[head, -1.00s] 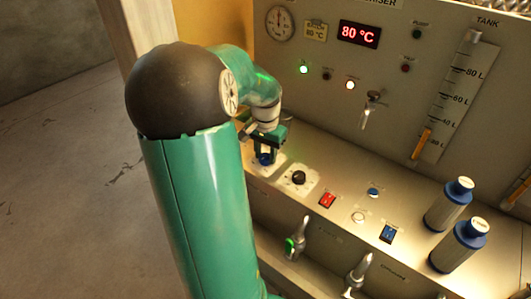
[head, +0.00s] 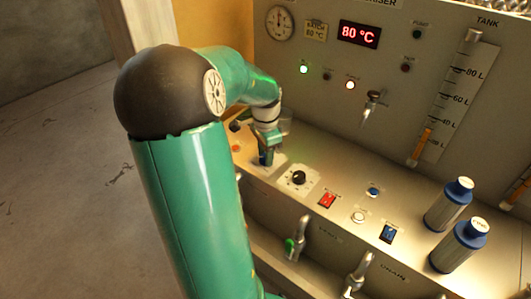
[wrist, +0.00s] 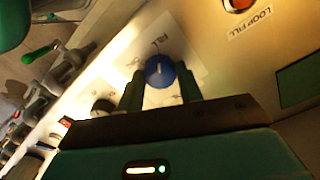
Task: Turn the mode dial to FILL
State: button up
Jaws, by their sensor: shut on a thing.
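The mode dial (wrist: 160,73) is a round blue knob on a pale square plate (wrist: 190,50). In the wrist view its white mark points roughly up in the picture, towards small dark lettering (wrist: 157,45) that is tilted and hard to read. My gripper (wrist: 160,82) has one dark green finger on each side of the knob and is shut on it. In the head view my gripper (head: 266,157) reaches down to the panel shelf, and its fingers hide most of the dial.
A black dial (head: 299,178) sits just right of my gripper, then a red switch (head: 327,200) and a blue switch (head: 388,233). A tap lever (head: 371,105) juts from the upright panel. Two blue-capped bottles (head: 448,205) stand at the right. Taps (head: 298,238) hang along the front.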

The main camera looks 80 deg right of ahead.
dwell(0.3)
jog(key=o, duration=1)
notch_tip(320, 180, up, 14)
dwell(0.3)
